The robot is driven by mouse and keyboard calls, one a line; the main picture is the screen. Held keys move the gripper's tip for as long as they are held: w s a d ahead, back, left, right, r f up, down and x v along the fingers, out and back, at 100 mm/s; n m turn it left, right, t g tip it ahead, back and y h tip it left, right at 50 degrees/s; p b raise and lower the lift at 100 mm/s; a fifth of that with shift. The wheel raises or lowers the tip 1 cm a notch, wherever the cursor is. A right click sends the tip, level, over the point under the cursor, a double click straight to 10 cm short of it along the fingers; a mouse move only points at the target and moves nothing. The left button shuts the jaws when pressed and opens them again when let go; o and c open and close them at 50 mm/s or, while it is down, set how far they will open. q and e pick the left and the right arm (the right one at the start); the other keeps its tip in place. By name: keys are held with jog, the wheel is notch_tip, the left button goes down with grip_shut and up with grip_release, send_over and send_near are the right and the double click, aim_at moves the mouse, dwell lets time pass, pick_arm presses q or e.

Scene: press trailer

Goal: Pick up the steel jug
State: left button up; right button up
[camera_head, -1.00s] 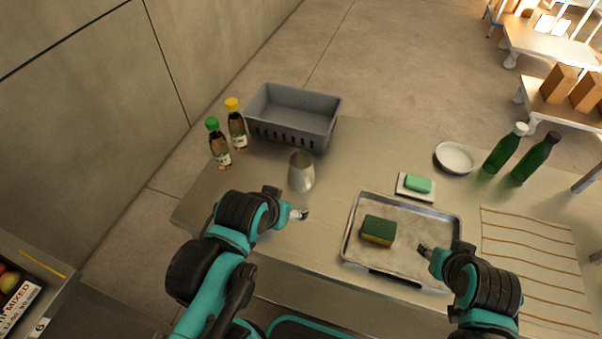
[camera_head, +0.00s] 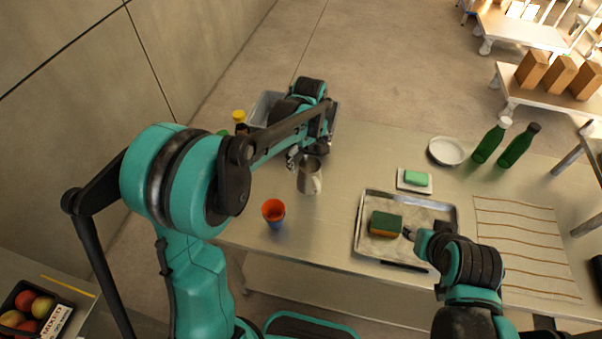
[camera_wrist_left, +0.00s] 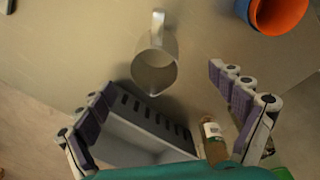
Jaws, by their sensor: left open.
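The steel jug (camera_head: 310,178) stands upright on the metal table in the head view, with its handle toward the table's front. In the left wrist view the jug (camera_wrist_left: 155,70) is seen from above, its handle pointing up in the picture. My left gripper (camera_head: 306,154) is just behind the jug, partly hidden by my own arm.
An orange and blue cup (camera_head: 273,213) stands left of the jug. A grey basket (camera_head: 263,108) and bottles (camera_head: 239,117) are behind, partly covered by my left arm. A metal tray (camera_head: 376,257) holds the sponge. A soap dish (camera_head: 414,188) lies to the right.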

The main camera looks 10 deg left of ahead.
aim_at(312, 179)
pick_arm(q)
jog(key=shift+n+g, duration=0.3)
jog(key=shift+n, duration=0.2)
jog(key=f, duration=0.3)
jog(key=w+f+b, duration=0.1)
jog(key=f, duration=0.6)
jog(key=shift+w+b, duration=0.35)
jog(key=shift+w, duration=0.05)
jog(key=shift+r, duration=0.1)
pick_arm(e)
jog(key=shift+s+a+f, duration=0.2)
jog(key=shift+a+f, duration=0.1)
jog(key=shift+f, duration=0.35)
pick_arm(q)
jog(key=c, duration=1.4)
